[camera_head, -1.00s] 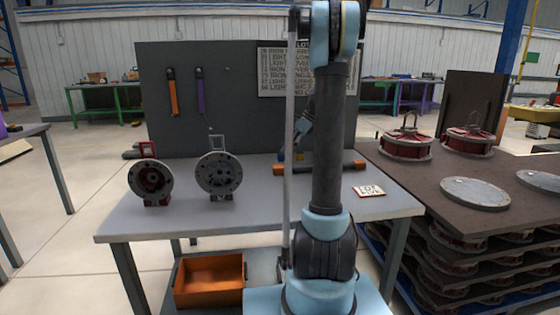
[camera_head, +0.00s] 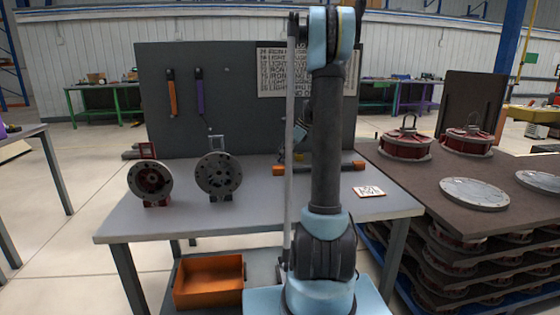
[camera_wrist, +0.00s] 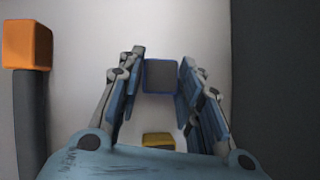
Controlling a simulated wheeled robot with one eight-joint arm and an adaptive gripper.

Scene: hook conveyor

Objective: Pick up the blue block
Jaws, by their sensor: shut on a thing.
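My gripper (camera_wrist: 161,82) shows in the wrist view with its two fingers on either side of the blue block (camera_wrist: 160,75). The block's near face looks dark grey with blue edges, and it sits between the fingertips, gripped. A yellow block (camera_wrist: 158,139) shows lower down, nearer the palm in the picture and partly covered by the gripper body. In the head view my gripper (camera_head: 298,152) is small, low over the back of the grey table and partly hidden by my arm and pole. The blue block is not clear there.
A dark bar with orange ends (camera_head: 279,170) lies on the table (camera_head: 250,200) near my gripper; one orange end (camera_wrist: 27,45) shows in the wrist view. A dark panel (camera_head: 230,110) stands behind. Two round flanged parts (camera_head: 218,173) stand at left, a card (camera_head: 369,191) lies at right.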

